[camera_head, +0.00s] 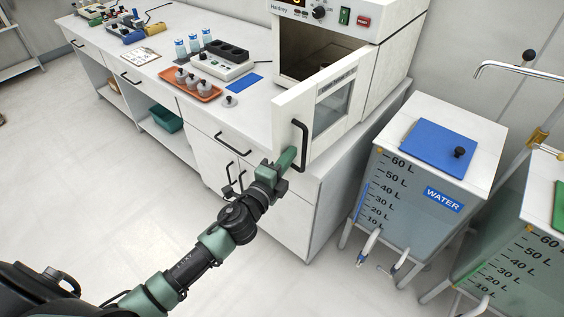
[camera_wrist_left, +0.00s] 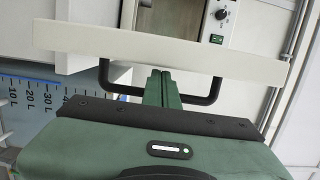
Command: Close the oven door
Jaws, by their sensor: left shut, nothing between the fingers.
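The white oven (camera_head: 340,40) stands on the counter with its door (camera_head: 322,105) swung open toward the front. The door has a window and a black handle (camera_head: 303,145). My left gripper (camera_head: 288,157) is shut and empty, at the handle on the outer side of the door. In the left wrist view the shut green fingers (camera_wrist_left: 161,88) point at the door's edge (camera_wrist_left: 160,55) and overlap the black handle (camera_wrist_left: 208,98). I cannot tell whether they touch the door. The oven's inside is partly visible. My right gripper is not in view.
An orange tray (camera_head: 171,84) with several weights, a scale (camera_head: 222,70) and a blue mat (camera_head: 245,81) lie on the counter left of the oven. A water tank (camera_head: 425,180) with a blue lid stands to the right. The floor in front is clear.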

